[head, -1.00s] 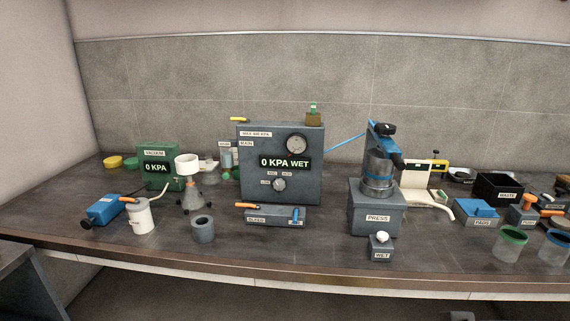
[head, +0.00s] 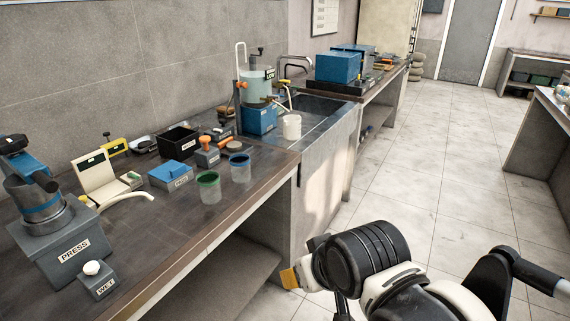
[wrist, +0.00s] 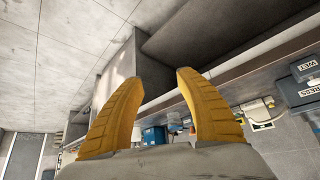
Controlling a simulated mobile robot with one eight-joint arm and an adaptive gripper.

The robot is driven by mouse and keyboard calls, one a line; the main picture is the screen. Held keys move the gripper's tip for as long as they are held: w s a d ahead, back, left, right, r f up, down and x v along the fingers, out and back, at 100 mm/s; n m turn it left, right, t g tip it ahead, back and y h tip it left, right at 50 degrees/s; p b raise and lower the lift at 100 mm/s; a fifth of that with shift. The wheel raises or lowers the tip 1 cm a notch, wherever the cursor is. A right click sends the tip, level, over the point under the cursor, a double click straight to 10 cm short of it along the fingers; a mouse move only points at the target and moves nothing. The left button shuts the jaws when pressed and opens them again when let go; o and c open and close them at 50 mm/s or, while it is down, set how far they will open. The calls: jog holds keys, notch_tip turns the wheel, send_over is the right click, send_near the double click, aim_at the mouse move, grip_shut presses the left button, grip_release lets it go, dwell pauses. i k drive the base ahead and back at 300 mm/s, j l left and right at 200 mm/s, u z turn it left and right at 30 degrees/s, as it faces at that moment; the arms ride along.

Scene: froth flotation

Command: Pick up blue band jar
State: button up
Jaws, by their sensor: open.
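The blue band jar (head: 240,169) is a clear jar with a blue rim, upright near the front edge of the bench in the head view. A similar jar with a green rim (head: 209,187) stands just left of it. My gripper (head: 289,278) is low on the right in the head view, in front of the bench over the floor, well apart from the jar. In the wrist view my gripper (wrist: 160,76) has its two yellow fingers spread with nothing between them. I cannot make out the jar clearly in the wrist view.
Behind the jars are a blue box (head: 171,176), a black waste bin (head: 179,139) and an orange-handled stamp (head: 207,152). The press (head: 66,247) is at the left. The floor at the right is open.

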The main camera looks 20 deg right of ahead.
aim_at(240, 163)
jog(key=i+l, duration=0.1)
jog(key=l, duration=0.2)
jog(key=i+l, duration=0.1)
jog(key=l, duration=0.25)
jog(key=i+l+u, duration=0.1)
jog(key=l, duration=0.2)
jog(key=i+l, duration=0.15)
jog(key=l, duration=0.15)
